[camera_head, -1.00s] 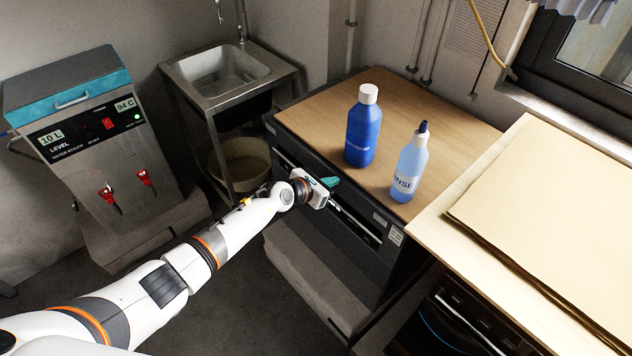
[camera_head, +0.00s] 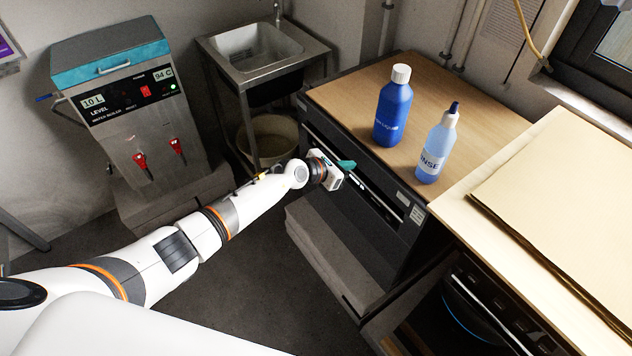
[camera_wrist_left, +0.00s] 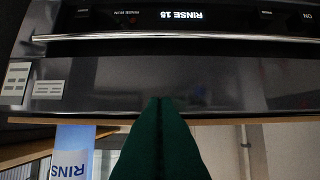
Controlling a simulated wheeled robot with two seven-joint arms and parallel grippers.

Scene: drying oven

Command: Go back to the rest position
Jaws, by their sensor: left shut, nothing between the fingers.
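My left gripper (camera_head: 346,166) is in front of the dark front-panelled machine (camera_head: 385,235), near the upper part of its front. In the left wrist view its green fingers (camera_wrist_left: 160,125) are together with nothing between them. The machine's panel fills the top of that view, upside down, with a lit display (camera_wrist_left: 192,16) reading "RINSE 15" and a long bright bar (camera_wrist_left: 170,37). I cannot tell whether the fingers touch the front. My right gripper is not in view.
A blue bottle (camera_head: 392,108) and a light blue rinse bottle (camera_head: 437,148) stand on the machine's wooden top (camera_head: 350,92). A water boiler (camera_head: 135,130) and a sink (camera_head: 262,50) are behind. Cardboard sheets (camera_head: 570,190) lie on the right counter. Open floor lies below my arm.

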